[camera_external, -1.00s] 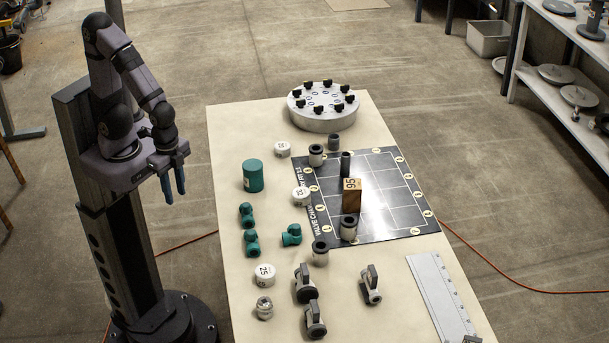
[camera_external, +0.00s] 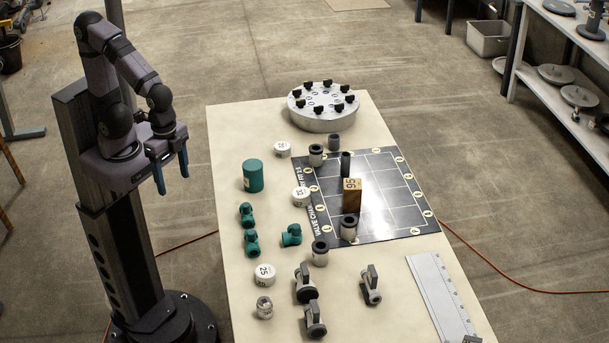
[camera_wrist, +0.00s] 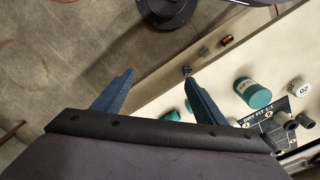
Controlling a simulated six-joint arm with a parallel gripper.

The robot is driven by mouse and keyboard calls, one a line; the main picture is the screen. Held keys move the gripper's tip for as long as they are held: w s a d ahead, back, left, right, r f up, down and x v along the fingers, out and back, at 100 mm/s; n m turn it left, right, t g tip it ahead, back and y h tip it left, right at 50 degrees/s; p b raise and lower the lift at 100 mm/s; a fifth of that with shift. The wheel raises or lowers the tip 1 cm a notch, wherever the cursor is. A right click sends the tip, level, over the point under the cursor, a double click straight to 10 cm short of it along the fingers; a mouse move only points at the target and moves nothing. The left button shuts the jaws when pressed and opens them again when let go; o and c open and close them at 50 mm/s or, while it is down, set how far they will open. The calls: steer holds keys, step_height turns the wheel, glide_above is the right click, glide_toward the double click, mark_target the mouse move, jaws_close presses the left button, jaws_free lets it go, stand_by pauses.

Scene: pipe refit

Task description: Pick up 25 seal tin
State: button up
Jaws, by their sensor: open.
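The 25 seal tin (camera_external: 264,274) is a low white round tin with a dark 25 on its lid. My gripper (camera_external: 171,176) is open and empty, with blue fingers pointing down. It hangs left of the table, well above and behind the tin. Its open fingers also show in the wrist view (camera_wrist: 160,85).
Other white tins, marked 32 (camera_external: 301,197) and 20 (camera_external: 282,149), stand farther up the table. The green cylinder (camera_external: 253,176) and green elbows (camera_external: 251,243) are near the left edge. Grey valves (camera_external: 305,284) stand right of the tin. A black grid mat (camera_external: 400,215) lies at right.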

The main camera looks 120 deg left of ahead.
mark_target(257, 268)
steer(key=w+d+f+t+h+b, duration=0.1)
steer(key=w+d+f+t, duration=0.2)
steer(key=w, duration=0.5)
steer(key=w+d+f+t+b, duration=0.1)
steer(key=w+d+t, duration=0.3)
steer(key=w, duration=0.4)
steer(key=w+a+r+n+t+y, duration=0.25)
steer(key=w+t, duration=0.25)
steer(key=w, duration=0.3)
steer(key=shift+t+y, duration=0.5)
steer(key=shift+y, duration=0.25)
steer(key=f, duration=0.4)
steer(key=a+f, duration=0.1)
steer(key=f, duration=0.8)
steer(key=shift+a+f+b, duration=0.15)
steer(key=shift+b, duration=0.2)
steer(key=shift+p+x, duration=0.85)
steer(key=shift+x, duration=2.85)
steer(key=shift+c, duration=0.3)
steer(key=c, duration=1.1)
